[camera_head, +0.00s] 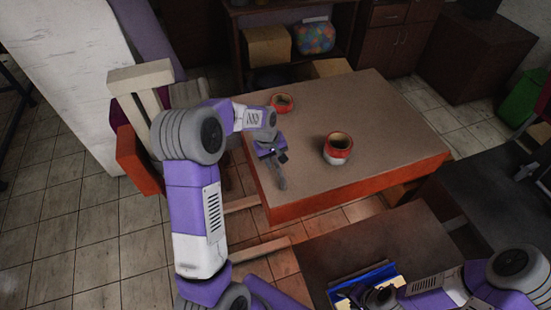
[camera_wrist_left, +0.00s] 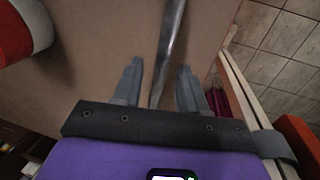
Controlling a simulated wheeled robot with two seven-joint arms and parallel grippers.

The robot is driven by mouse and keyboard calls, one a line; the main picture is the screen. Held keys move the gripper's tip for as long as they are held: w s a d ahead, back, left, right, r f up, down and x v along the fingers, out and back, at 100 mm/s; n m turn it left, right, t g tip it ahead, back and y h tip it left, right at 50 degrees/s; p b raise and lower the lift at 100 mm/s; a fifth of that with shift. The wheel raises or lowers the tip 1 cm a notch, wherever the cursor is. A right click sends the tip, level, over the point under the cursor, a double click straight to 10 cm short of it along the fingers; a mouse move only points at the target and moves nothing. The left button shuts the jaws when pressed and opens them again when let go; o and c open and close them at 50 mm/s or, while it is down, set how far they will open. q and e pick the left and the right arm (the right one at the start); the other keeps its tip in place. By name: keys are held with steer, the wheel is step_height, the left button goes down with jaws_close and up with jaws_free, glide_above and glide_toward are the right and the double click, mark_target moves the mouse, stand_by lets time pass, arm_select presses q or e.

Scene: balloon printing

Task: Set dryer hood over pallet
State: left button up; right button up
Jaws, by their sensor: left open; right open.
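I cannot make out a dryer hood or a pallet in either view. My left gripper (camera_head: 279,162) is low over the left part of the brown-topped table (camera_head: 390,115). The left wrist view shows this gripper (camera_wrist_left: 160,65) with its fingers apart. A slim grey metal tool (camera_wrist_left: 170,40) runs between the fingers; I cannot tell if it touches them. In the head view the grey tool (camera_head: 281,183) shows near the table's left edge. My right gripper (camera_head: 383,296) is open at the bottom, by a blue item (camera_head: 376,273); its fingers are hard to make out.
A red-and-white roll (camera_head: 338,149) stands right of my left gripper, and a second red roll (camera_head: 282,102) lies behind it. A wooden chair (camera_head: 140,85) is at the left. The table's right half is clear. A shelf (camera_head: 290,10) stands behind.

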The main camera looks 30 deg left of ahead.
arm_select(q)
steer(key=shift+s, duration=0.2)
arm_select(e)
steer(key=shift+s+r, duration=0.1)
steer(key=shift+s, duration=0.1)
arm_select(q)
steer(key=shift+w, duration=0.2)
steer(key=c, duration=0.4)
arm_select(e)
steer(key=shift+w, duration=0.15)
arm_select(q)
jaws_close()
steer(key=shift+s, duration=0.2)
